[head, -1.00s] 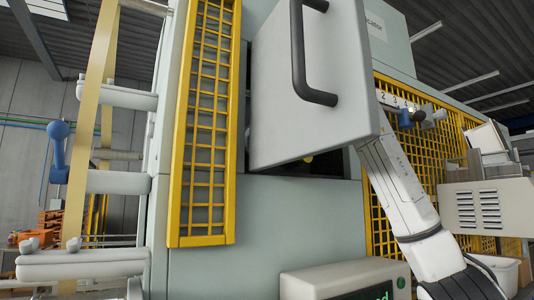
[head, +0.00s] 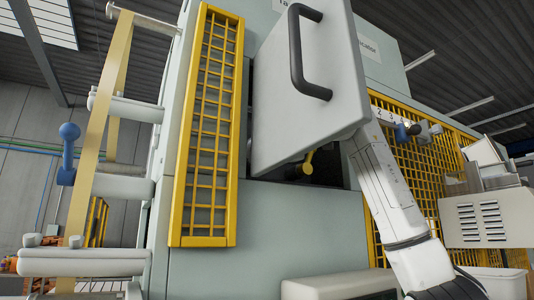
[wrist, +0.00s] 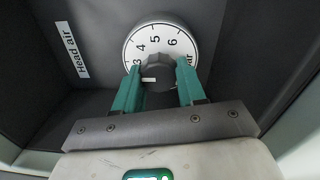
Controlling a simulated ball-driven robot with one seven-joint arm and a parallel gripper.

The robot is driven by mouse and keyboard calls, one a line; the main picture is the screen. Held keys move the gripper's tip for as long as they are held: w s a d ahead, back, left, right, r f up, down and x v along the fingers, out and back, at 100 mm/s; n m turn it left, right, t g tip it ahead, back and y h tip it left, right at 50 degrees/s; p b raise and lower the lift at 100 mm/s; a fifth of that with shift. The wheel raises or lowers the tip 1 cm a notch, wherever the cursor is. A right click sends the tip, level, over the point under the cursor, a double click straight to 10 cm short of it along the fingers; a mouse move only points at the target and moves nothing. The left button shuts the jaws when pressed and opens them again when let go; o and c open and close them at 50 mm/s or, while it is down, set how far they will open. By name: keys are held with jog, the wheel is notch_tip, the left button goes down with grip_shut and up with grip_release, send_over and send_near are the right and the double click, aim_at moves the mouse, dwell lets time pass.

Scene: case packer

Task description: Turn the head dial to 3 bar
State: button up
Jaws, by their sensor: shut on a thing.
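The head dial (wrist: 141,40) shows in the wrist view as a white round face with black numbers, 3 to 6 readable, beside a "Head air" label (wrist: 72,50). My gripper (wrist: 159,72) has its two teal fingers on either side of the dial's dark grey knob (wrist: 158,70), shut on it. A white mark on the knob lies toward the left, just below the 3 and close to the left finger. The fingers hide the lower parts of the face. In the head view the dial and gripper are hidden behind the open grey door.
The open door (head: 310,90) with a black handle (head: 297,55) stands in front of the recess, close to my arm. A yellow knob (head: 308,163) shows below it. Yellow mesh guards (head: 207,130) flank the opening. Dark recess walls surround the dial.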

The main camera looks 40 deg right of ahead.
dwell(0.4)
jog(key=o, duration=1.1)
jog(key=shift+d, duration=0.1)
jog(key=shift+c, duration=0.2)
jog(key=shift+s, duration=0.1)
jog(key=b+v, duration=0.3)
jog(key=v, duration=0.7)
jog(key=shift+s, duration=0.35)
jog(key=shift+f, duration=0.1)
